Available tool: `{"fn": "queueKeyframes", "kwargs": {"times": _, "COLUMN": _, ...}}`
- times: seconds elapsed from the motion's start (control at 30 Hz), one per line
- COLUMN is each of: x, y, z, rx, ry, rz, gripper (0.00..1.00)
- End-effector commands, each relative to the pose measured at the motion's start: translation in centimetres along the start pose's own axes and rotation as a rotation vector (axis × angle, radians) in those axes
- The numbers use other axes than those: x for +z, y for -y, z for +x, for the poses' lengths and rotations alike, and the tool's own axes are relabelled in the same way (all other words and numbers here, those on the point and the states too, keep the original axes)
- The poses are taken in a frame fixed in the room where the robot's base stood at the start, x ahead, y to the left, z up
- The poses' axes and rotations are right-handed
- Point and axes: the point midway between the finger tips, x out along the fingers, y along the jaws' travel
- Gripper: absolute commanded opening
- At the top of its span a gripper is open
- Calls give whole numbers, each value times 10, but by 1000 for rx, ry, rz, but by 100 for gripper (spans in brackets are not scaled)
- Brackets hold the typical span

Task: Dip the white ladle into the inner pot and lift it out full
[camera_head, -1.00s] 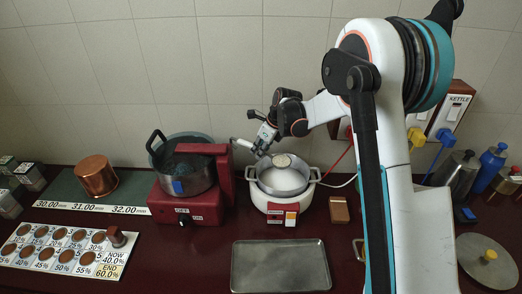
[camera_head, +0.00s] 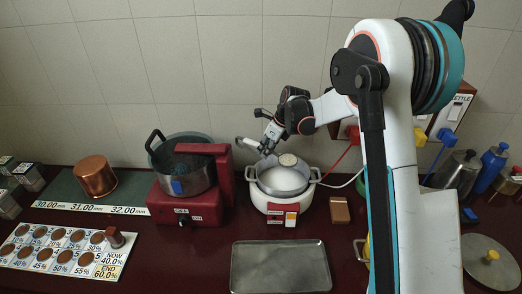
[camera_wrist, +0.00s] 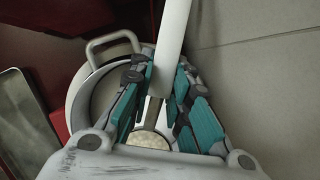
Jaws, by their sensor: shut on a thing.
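My gripper (camera_head: 268,145) is shut on the white ladle (camera_head: 247,143), whose handle end sticks out to the left. In the wrist view my gripper (camera_wrist: 157,108) has its teal fingers on either side of the white handle (camera_wrist: 172,45). The ladle's round bowl (camera_head: 288,160) shows pale, grainy contents and lies over the inner pot (camera_head: 283,180). The bowl also shows in the wrist view (camera_wrist: 150,139). I cannot tell whether the bowl touches the pot's contents. The inner pot sits in a white cooker (camera_head: 264,196) with side handles.
A red stove (camera_head: 185,208) with a dark pot (camera_head: 187,181) stands left of the cooker. A metal tray (camera_head: 281,266) lies in front, and a brown block (camera_head: 340,209) lies to the right. The tiled wall is close behind.

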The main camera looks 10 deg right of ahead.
Motion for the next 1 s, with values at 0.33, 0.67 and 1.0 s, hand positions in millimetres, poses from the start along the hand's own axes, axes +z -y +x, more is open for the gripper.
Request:
{"fn": "queueKeyframes", "kwargs": {"times": 0.33, "x": 19, "y": -21, "z": 8, "rx": 0, "ry": 1, "rz": -3, "gripper": 0}}
{"fn": "queueKeyframes", "kwargs": {"times": 0.67, "x": 3, "y": -3, "z": 2, "rx": 0, "ry": 0, "rz": 1, "gripper": 0}}
{"fn": "queueKeyframes", "kwargs": {"times": 1.0, "x": 0, "y": 0, "z": 0, "rx": 0, "ry": 0, "rz": -1, "gripper": 0}}
